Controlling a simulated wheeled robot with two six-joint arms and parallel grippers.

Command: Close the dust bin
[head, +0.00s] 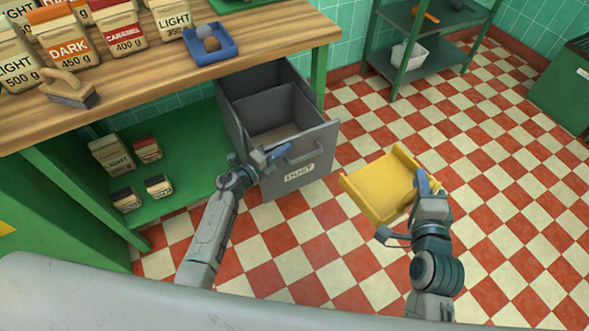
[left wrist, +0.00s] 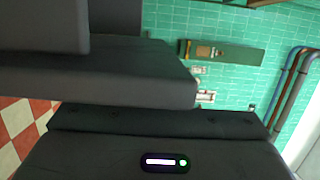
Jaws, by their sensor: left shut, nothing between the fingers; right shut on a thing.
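The dust bin (head: 284,187) is a grey drawer with a "DUST" label, pulled out from under the bench and open at the top. Its bar handle (head: 306,152) is on the front face. My left gripper (head: 272,157) is shut and empty at the bin's front upper edge, just left of the handle; I cannot tell whether it touches. My right gripper (head: 424,184) is shut on a yellow dustpan (head: 378,190), held to the right of the bin. The left wrist view shows dark grey shapes close up, and their contact is unclear.
The wooden bench (head: 135,85) holds coffee bags, a brush (head: 70,92) and a blue tray (head: 212,46). Small bags stand on the green shelf (head: 185,165) left of the bin. A green rack (head: 410,60) stands at the back. The checkered floor (head: 500,190) on the right is clear.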

